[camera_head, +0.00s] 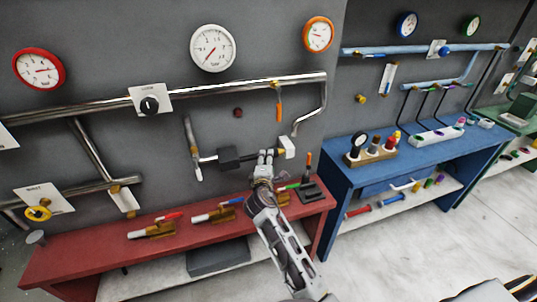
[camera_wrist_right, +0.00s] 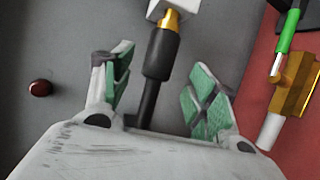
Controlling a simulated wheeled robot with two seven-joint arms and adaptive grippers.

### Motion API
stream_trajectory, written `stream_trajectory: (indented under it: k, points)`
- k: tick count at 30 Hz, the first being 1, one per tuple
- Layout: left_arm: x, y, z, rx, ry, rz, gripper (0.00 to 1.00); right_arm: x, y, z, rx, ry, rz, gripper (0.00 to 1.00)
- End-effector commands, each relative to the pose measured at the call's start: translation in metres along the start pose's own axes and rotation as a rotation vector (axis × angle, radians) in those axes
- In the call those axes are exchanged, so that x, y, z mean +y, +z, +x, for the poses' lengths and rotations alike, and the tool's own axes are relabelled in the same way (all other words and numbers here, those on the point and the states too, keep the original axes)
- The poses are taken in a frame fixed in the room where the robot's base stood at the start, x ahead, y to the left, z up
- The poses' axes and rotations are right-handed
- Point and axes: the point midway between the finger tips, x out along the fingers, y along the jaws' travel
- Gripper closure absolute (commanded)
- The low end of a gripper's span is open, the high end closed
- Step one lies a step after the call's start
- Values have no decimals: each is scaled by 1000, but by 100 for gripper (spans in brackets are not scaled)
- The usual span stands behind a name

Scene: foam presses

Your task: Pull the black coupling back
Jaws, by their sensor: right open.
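The black coupling (camera_wrist_right: 163,54) shows in the right wrist view as a sleeve on a black hose (camera_wrist_right: 148,108). Its far end meets a brass-coloured fitting (camera_wrist_right: 171,21) on a white block (camera_wrist_right: 174,7). In the head view the white block (camera_head: 287,148) is just right of my right gripper (camera_head: 266,156), and I cannot make out the coupling there. My right gripper, also in its wrist view (camera_wrist_right: 158,82), is open. Its green-padded fingers stand apart on either side of the hose and the near end of the coupling, with no clear contact. My left gripper is not in view.
A dark box (camera_head: 229,158) is left of my right gripper. Below is a red bench (camera_head: 82,262) with brass valves (camera_head: 152,231). Pipes (camera_head: 235,88) and gauges (camera_head: 212,48) line the grey wall. A blue bench (camera_head: 347,165) stands right; the floor (camera_head: 410,245) before it looks clear.

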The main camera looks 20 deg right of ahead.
Motion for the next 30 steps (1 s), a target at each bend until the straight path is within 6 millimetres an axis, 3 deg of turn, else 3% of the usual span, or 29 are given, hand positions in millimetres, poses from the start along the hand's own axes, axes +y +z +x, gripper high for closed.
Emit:
stream_trajectory:
  k: [18,30]
  points:
    - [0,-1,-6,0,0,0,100,1,1,58,-1,1,0,42]
    - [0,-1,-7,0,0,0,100,0,1,69,-1,0,0,42]
